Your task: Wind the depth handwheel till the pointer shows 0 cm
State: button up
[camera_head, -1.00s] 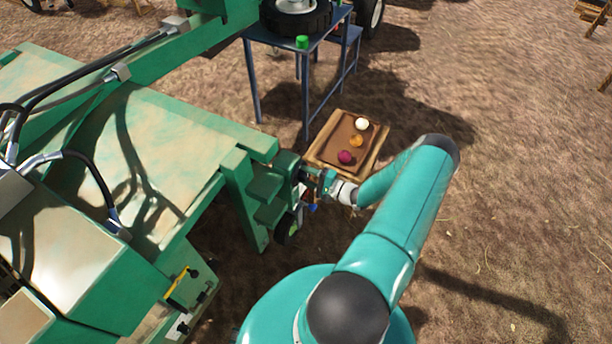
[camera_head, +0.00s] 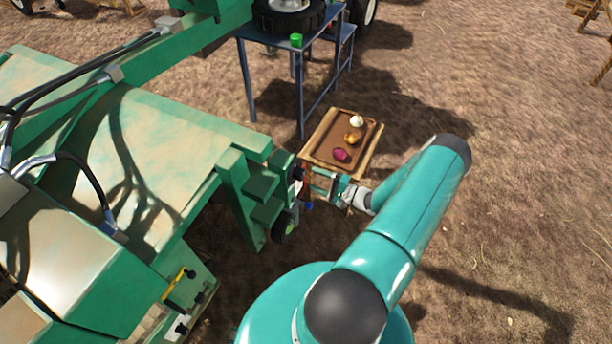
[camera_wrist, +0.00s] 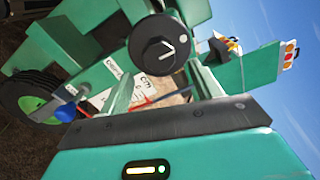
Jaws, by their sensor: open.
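The depth handwheel (camera_wrist: 159,44) is a round black disc with a white mark, on the green machine's side in the wrist view. In the head view it is a small dark shape (camera_head: 297,173) beside my gripper (camera_head: 322,184). A white scale plate (camera_wrist: 128,82) marked in cm lies below the wheel in the wrist view, partly hidden by a finger. A red strip shows near it, but I cannot tell the pointer's reading. My gripper (camera_wrist: 163,80) is open, its fingers toward the wheel with nothing held. The wheel appears beyond the fingertips, apart from them.
A blue knob (camera_wrist: 67,112) and a black tyre with a green hub (camera_wrist: 35,96) are left of the wheel. A wooden tray (camera_head: 318,141) with three onions stands behind my gripper. A blue table (camera_head: 300,95) is farther back. Bare ground is free to the right.

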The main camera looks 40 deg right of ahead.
jog(key=v, duration=0.7)
jog(key=shift+s, duration=0.2)
jog(key=w+a+r+n+g+y, duration=0.1)
jog(key=w+a+r+n+g, duration=0.35)
jog(key=r, duration=0.45)
jog(key=w+a+r+n+g, duration=0.1)
jog(key=a+r+n+g, duration=0.2)
jog(key=a+r+g, duration=0.45)
jog(key=w+a+r+n+g+y, duration=0.1)
jog(key=w+a+r+n+g, duration=0.25)
jog(key=a+r, duration=0.6)
jog(key=s+a+r+n+t+h, duration=0.1)
jog(key=s+a+r+n+h, duration=0.1)
jog(key=s+a+r, duration=0.2)
jog(key=s+a+r+n+t+h, duration=0.1)
jog(key=s+a+r+n+h, duration=0.1)
jog(key=r, duration=0.8)
jog(key=s+a+r+n+t+h, duration=0.2)
jog(key=s+a+r+h, duration=0.2)
jog(key=s+a+r, duration=0.2)
notch_tip(320, 180, up, 2)
jog(key=a, duration=0.2)
jog(key=shift+s+a, duration=0.35)
